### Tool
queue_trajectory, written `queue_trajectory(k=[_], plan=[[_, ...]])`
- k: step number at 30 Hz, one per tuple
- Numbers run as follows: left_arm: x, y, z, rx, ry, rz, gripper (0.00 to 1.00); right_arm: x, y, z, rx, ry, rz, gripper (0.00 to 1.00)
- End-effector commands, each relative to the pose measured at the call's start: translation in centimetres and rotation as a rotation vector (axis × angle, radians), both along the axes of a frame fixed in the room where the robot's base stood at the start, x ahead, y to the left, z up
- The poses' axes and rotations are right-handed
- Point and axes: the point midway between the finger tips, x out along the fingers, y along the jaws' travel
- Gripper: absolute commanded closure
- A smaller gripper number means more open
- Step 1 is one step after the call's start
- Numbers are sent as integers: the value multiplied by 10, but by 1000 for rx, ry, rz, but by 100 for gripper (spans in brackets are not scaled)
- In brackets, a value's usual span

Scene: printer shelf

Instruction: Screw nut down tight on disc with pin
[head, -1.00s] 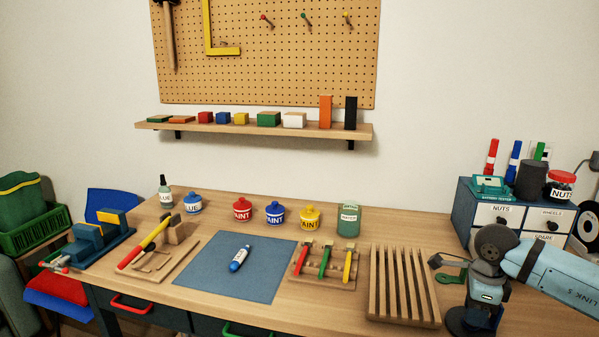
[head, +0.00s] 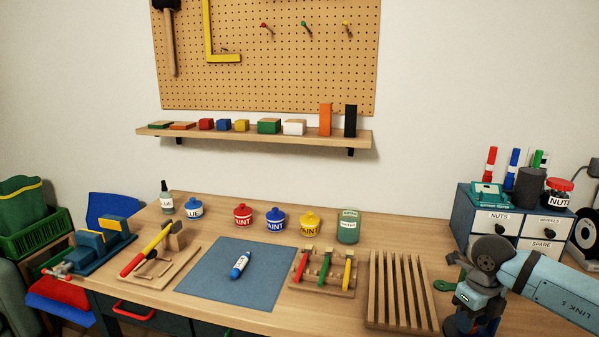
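No loose nut and no disc with a pin can be made out for certain. A red-lidded jar (head: 558,192) labelled for nuts stands on the small drawer unit at the right. A white disc with a dark centre (head: 587,232) shows at the far right edge, partly cut off; I cannot tell if it has a pin. My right arm comes in from the right, and its hand (head: 470,322) points down over the front right of the bench. Its fingertips are not visible. My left gripper is out of view.
The drawer unit (head: 499,219) fills the bench's back right corner. A slatted wooden rack (head: 399,322) lies left of my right arm, with a green object (head: 444,285) between them. A blue mat (head: 262,283) holds a blue-and-white tube (head: 240,265). The wall shelf (head: 250,139) holds coloured blocks.

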Motion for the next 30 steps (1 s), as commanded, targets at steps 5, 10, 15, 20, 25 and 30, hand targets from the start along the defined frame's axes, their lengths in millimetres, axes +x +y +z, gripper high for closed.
queue_trajectory(k=[5, 10, 15, 20, 25, 30], plan=[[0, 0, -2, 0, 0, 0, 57, 0, 0, -1, -1, 0, 37, 57], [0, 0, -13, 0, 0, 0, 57, 0, -1, -3, -2, -1, 280, 57], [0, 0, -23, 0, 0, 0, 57, 0, -1, -2, -2, -2, 559, 57], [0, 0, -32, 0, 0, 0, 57, 0, 0, -3, -1, -1, 819, 57], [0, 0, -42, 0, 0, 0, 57, 0, 0, -3, -1, -2, 1093, 57], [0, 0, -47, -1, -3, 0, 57, 0, -1, -2, -1, -1, 1357, 57]])
